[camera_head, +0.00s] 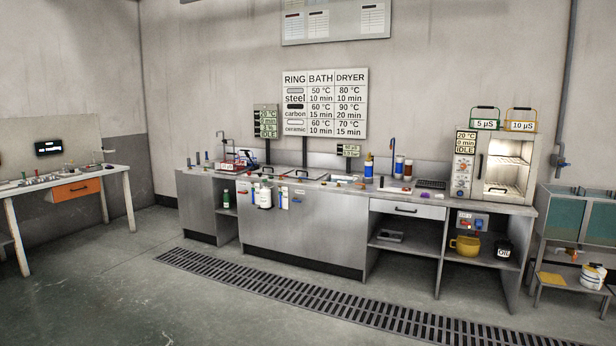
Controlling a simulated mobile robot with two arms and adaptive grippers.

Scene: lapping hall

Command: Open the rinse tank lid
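A steel wash counter (300,233) stands against the back wall, some distance away across the floor. Flat lids with dark handles are set into its top: one lid handle (281,170) is left of the middle and another lid handle (302,173) is just right of it. Both lids look shut. An open basin (341,179) lies to their right. I cannot tell from here which lid belongs to the rinse tank; labels are too small to read. Neither of my grippers is in view.
A dryer oven (496,167) stands on the counter's right end. A floor drain grate (310,295) runs along the counter's front. A workbench (66,183) stands at the left and a tank stand (575,245) at the right. The floor (150,290) before the counter is clear.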

